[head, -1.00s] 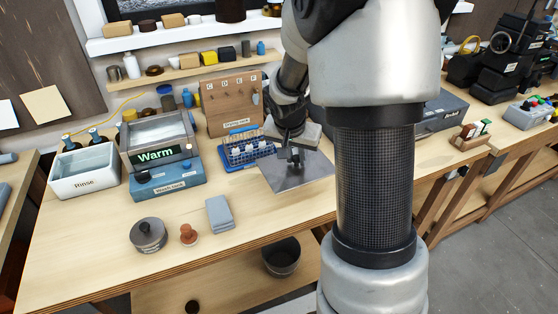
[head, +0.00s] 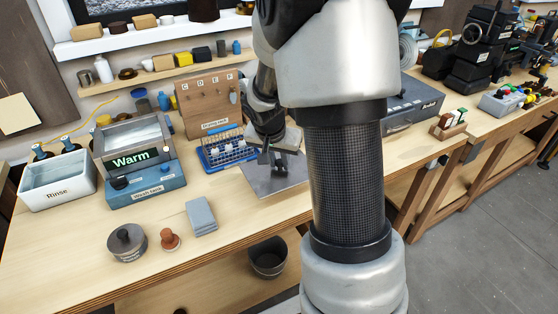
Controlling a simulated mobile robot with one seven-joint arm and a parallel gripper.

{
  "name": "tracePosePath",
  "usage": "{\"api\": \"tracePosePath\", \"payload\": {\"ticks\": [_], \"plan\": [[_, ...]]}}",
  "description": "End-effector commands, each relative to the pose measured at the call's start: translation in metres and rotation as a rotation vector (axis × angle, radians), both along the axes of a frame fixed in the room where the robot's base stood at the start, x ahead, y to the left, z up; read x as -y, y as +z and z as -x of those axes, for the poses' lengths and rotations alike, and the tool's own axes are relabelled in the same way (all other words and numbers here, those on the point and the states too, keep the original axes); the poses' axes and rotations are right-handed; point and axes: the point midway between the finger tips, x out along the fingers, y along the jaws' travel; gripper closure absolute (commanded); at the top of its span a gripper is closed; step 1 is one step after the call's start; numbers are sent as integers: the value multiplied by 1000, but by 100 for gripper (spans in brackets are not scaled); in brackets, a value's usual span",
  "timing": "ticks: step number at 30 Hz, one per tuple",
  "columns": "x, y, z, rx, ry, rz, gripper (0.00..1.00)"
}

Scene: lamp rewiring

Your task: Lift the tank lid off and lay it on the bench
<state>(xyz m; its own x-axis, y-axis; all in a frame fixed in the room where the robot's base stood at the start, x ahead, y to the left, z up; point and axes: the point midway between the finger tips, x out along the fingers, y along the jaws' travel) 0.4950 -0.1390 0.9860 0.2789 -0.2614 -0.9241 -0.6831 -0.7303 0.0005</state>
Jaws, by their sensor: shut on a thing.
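The wash tank (head: 148,190) is a blue box with a green "Warm" display, at the left of the bench (head: 120,280). Its top looks open, with a pale basin showing. A flat grey square plate (head: 288,182), which looks like the tank lid, is at the middle of the bench, right of the tank. It lies on the bench or just above it; I cannot tell which. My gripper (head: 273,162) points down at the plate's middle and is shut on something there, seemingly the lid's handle. The jaws hide the grip itself.
A blue rack (head: 222,155) and a wooden drying rack (head: 207,102) stand left of and behind the plate. A white rinse basin (head: 58,185) is at far left. A grey pot (head: 126,243), a brown stamp-like knob (head: 169,239) and folded cloths (head: 201,216) lie in front.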

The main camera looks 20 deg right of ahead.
Motion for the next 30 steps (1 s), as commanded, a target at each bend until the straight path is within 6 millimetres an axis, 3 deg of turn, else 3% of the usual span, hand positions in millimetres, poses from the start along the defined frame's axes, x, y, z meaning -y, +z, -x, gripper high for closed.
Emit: {"api": "tracePosePath", "payload": {"ticks": [8,21,30], "plan": [[0,-4,-1,2,0,2,100],[0,-37,-1,3,0,1,100],[0,-41,-1,3,0,1,100]]}}
